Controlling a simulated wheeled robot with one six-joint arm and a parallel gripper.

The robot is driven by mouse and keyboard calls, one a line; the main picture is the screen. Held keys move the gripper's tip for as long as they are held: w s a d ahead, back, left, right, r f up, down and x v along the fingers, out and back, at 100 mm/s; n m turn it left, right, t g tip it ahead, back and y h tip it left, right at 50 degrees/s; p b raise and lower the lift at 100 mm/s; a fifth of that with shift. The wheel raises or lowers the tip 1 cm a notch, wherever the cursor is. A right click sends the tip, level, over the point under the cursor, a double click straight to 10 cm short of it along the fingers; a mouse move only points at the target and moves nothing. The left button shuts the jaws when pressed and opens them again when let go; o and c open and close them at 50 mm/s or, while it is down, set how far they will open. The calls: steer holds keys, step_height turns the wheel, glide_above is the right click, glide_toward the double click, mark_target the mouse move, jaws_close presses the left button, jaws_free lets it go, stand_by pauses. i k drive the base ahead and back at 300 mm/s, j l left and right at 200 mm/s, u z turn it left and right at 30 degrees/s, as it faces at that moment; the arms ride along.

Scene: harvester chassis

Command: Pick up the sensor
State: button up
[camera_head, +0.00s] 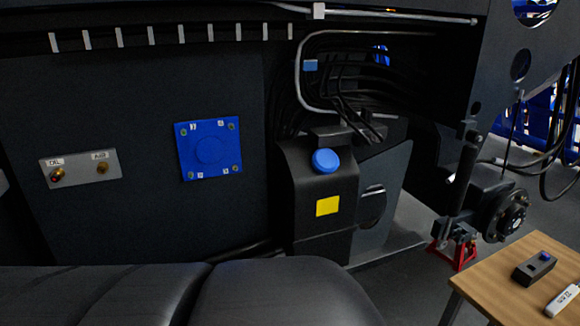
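A small dark box with a blue round part on top (534,267) lies on a wooden table (500,277) at the lower right. A white device with dark lettering (564,300) lies in front of it, cut off by the right edge of the picture. I cannot tell for sure which of these two is the sensor. They lie apart from each other. My gripper is not in view.
A blue square plate (208,151) and a grey panel with two fittings (81,167) sit on the dark chassis wall. A black tank with a blue cap (325,161) and yellow label stands mid-picture. A red stand (456,253) is behind the table. A large dark rounded form fills the lower left.

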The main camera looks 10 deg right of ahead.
mark_target(545, 256)
steer(key=z, duration=2.3)
